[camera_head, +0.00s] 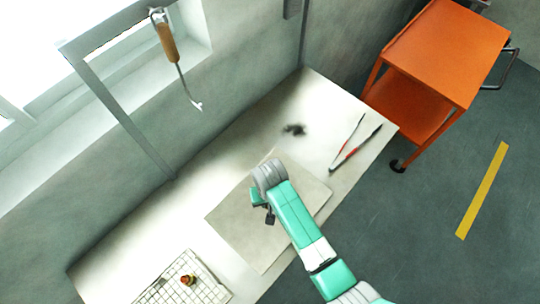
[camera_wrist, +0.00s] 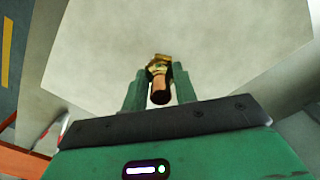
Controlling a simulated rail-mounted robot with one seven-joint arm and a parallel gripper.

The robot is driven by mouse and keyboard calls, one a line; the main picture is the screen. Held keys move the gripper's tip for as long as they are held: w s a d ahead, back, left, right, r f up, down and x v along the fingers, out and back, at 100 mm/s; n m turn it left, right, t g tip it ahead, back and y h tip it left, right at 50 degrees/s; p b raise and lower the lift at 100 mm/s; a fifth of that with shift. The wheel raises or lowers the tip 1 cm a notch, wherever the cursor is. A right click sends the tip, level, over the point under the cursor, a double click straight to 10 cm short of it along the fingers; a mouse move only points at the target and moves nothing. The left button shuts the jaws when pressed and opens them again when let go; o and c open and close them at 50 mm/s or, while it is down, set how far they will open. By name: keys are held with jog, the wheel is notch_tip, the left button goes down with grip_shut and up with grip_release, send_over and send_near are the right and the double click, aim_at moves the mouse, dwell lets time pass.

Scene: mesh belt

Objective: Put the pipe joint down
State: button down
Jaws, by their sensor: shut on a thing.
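The pipe joint (camera_wrist: 160,92), with a copper-coloured tube end and a brass-coloured fitting, is between the two green fingers of my gripper (camera_wrist: 159,78) in the wrist view. My gripper is shut on it. Behind it the wrist view shows only the pale square board (camera_wrist: 220,45). I cannot tell how high the joint is above the board.
A white mesh rack (camera_head: 210,291) at the table's near left end bears a small brass and red fitting (camera_head: 188,280). A wooden-handled tool (camera_head: 167,45) hangs above. An orange cart (camera_head: 440,60) stands right.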

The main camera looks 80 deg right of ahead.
jog(key=shift+f, duration=0.2)
jog(key=shift+f, duration=0.1)
jog(key=c, duration=1.1)
grip_release()
notch_tip(320, 180, up, 12)
jog(key=shift+r+p, duration=0.1)
jog(key=shift+p, duration=0.3)
jog(key=shift+w, duration=0.1)
